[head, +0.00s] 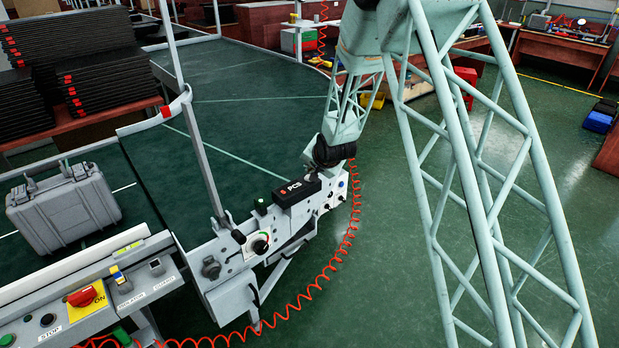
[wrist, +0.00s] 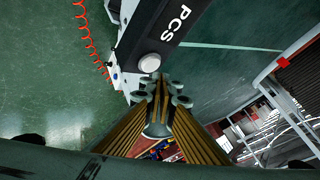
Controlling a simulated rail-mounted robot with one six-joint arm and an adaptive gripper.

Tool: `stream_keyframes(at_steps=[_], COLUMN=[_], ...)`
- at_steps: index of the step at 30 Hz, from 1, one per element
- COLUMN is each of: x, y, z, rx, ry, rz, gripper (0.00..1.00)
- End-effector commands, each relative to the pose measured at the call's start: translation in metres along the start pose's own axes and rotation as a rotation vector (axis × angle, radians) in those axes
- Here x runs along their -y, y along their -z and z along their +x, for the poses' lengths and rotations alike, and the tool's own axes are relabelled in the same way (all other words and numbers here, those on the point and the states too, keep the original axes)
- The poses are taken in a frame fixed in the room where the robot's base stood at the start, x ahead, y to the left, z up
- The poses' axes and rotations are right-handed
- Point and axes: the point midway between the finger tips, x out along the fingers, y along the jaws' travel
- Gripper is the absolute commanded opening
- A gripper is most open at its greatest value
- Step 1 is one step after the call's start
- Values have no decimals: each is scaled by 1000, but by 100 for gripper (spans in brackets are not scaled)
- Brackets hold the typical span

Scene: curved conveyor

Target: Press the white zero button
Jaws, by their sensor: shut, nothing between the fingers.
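A round white button (wrist: 150,62) shows in the wrist view, at the near end of the black box marked PCS (wrist: 165,28). I cannot read a zero on it. In the head view the black PCS box (head: 297,190) sits on top of the pale panel at the conveyor's end; the white button cannot be made out there. My gripper (wrist: 158,88) is shut and empty, its fingertips just below the white button in the wrist picture. I cannot tell whether they touch it. In the head view my gripper (head: 308,173) is right above the PCS box.
A red switch on a yellow plate (head: 82,297) is at lower left. A red coiled hose (head: 330,262) hangs along the panel. Black stacked trays (head: 90,80) stand at upper left. Green floor is open at right.

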Motion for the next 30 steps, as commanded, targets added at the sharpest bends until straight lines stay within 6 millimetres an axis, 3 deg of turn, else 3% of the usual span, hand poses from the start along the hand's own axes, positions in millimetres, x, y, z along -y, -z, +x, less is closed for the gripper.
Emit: stream_keyframes(at_steps=[30], x=[-4], y=[-4], z=[6], rx=[0], ry=[0], rz=[0], gripper=[0])
